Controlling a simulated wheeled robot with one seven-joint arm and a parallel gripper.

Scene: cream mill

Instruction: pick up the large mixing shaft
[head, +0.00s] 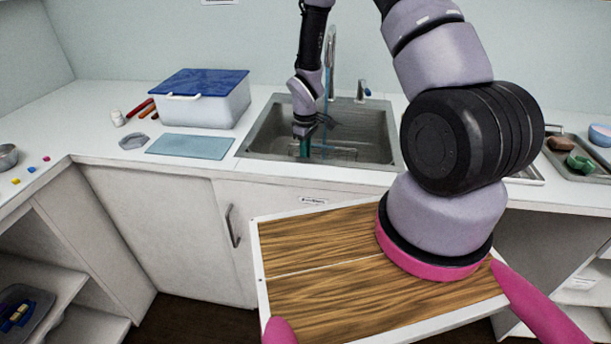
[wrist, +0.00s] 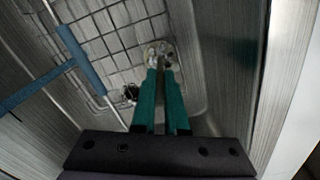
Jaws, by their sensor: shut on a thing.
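My gripper (head: 305,145) reaches down into the sink at the back counter. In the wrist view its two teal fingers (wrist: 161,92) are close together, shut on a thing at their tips. A small pale metallic piece (wrist: 160,54) shows at the fingertips, taken to be the large mixing shaft seen nearly end-on. Most of it is hidden by the fingers, and its full shape cannot be told. The wire rack (wrist: 110,30) lies below it. Whether the held thing touches the rack cannot be told.
The steel sink (head: 262,140) has walls close around my gripper. Blue bars (wrist: 78,55) cross the wrist view's left side; one blue rod (head: 325,105) stands beside my gripper. The tap (head: 331,50) is behind. A blue-lidded box (head: 205,112) and blue mat (head: 190,147) lie left.

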